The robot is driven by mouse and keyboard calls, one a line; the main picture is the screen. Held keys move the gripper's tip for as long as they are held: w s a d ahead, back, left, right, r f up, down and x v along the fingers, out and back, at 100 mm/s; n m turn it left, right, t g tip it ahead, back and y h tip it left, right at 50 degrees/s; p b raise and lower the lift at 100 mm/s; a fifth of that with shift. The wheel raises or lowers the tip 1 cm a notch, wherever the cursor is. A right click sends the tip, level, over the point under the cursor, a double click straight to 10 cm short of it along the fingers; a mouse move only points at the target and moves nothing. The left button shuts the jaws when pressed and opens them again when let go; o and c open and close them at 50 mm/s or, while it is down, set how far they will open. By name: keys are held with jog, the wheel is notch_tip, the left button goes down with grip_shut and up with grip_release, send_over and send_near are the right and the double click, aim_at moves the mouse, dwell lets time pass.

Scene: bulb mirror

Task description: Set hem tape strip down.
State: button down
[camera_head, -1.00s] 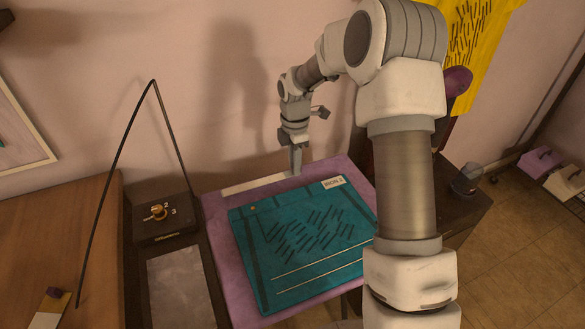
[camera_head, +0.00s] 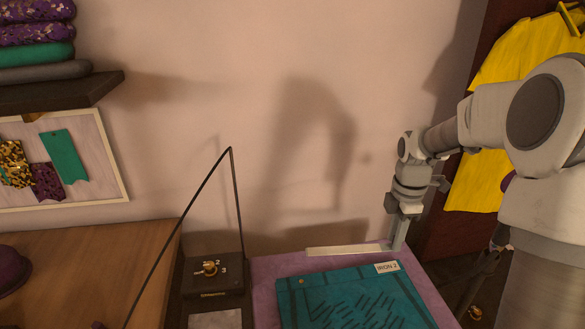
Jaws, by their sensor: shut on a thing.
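The hem tape strip (camera_head: 345,250) is a long, thin, pale strip. It lies about level along the back edge of the purple pad (camera_head: 268,283), behind the teal cloth (camera_head: 298,299). My gripper (camera_head: 398,245) points down and is shut on the strip's right end. I cannot tell whether the strip touches the pad or hangs just above it. The fingertips are small and partly merge with the strip's end.
A dark box with a brass knob (camera_head: 209,268) and a thin bent rod (camera_head: 236,190) stand left of the pad. A wooden table (camera_head: 90,262) is further left. The wall is close behind. A tag (camera_head: 387,267) reading "IRON 2" is on the cloth.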

aim_at(365, 246)
jog(key=a+m, duration=0.1)
jog(key=f+m, duration=0.1)
jog(key=m, duration=0.1)
jog(key=a+m, duration=0.1)
jog(key=m, duration=0.1)
jog(key=shift+w+a+f, duration=0.1)
jog(key=shift+a+f, duration=0.1)
jog(key=shift+a, duration=0.1)
jog(key=m, duration=0.1)
jog(key=a+m, duration=0.1)
jog(key=m, duration=0.1)
jog(key=f+m, duration=0.1)
jog(key=shift+a+m, duration=0.3)
jog(key=shift+a, duration=0.1)
jog(key=a+m, duration=0.1)
jog(key=m, duration=0.1)
jog(key=a+f+m, duration=0.1)
jog(key=m, duration=0.2)
jog(key=shift+a+f, duration=0.15)
jog(key=m, duration=0.1)
jog(key=a+m, duration=0.1)
jog(key=m, duration=0.1)
jog(key=shift+a+f, duration=0.15)
jog(key=shift+f, duration=0.2)
jog(key=shift+s+a+f+m, duration=0.15)
jog(key=shift+s+m, duration=0.15)
jog(key=shift+m, duration=0.4)
